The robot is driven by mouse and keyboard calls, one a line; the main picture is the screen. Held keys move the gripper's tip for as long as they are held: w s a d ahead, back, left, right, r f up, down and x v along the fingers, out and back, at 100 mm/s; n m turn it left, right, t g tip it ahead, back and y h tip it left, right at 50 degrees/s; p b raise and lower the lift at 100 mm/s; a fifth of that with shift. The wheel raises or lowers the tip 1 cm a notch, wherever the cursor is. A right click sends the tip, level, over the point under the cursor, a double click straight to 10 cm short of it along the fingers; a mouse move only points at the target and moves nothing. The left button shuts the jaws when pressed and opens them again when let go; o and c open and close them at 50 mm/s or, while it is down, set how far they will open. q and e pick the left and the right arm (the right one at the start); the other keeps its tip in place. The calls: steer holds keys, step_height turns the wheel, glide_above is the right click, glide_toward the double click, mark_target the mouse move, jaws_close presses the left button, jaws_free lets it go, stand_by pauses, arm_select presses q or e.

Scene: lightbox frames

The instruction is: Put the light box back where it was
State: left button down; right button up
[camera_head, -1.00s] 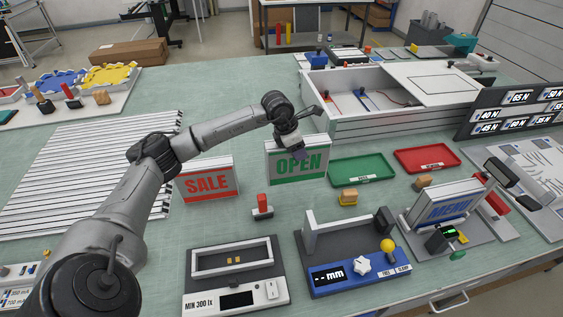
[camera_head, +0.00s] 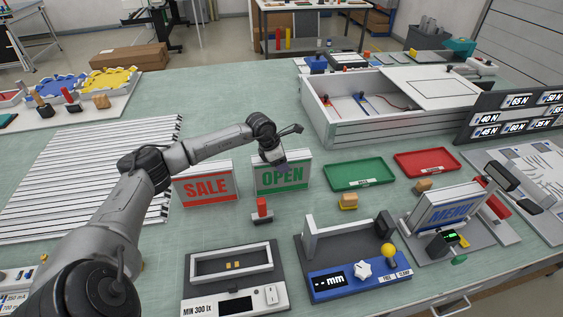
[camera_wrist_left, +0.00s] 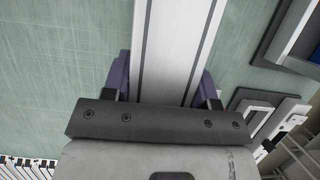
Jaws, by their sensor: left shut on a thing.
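The OPEN light box (camera_head: 282,178), white with green letters, is upright near the middle of the table, just right of the SALE light box (camera_head: 206,186). My left gripper (camera_head: 277,162) is shut on its top edge. In the left wrist view the white, grey-striped top of the box lies between the purple fingers (camera_wrist_left: 165,80). I cannot tell whether its base touches the table. The MENU light box (camera_head: 452,207) leans in a grey stand at the right. My right gripper is not in view.
A green tray (camera_head: 345,186) and a red tray (camera_head: 427,173) lie right of the OPEN box. A red-handled block (camera_head: 262,206) stands just in front. The MIN 300 lx tester (camera_head: 216,302) and a blue mm gauge (camera_head: 330,288) are nearer. A large white case (camera_head: 350,128) stands behind.

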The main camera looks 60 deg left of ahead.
arm_select(q)
steer(key=shift+w, duration=0.1)
steer(key=shift+c, duration=2.1)
jaws_free()
steer(key=shift+f, duration=0.1)
steer(key=v, duration=1.2)
steer(key=shift+d+r, duration=0.1)
steer(key=shift+r, duration=0.1)
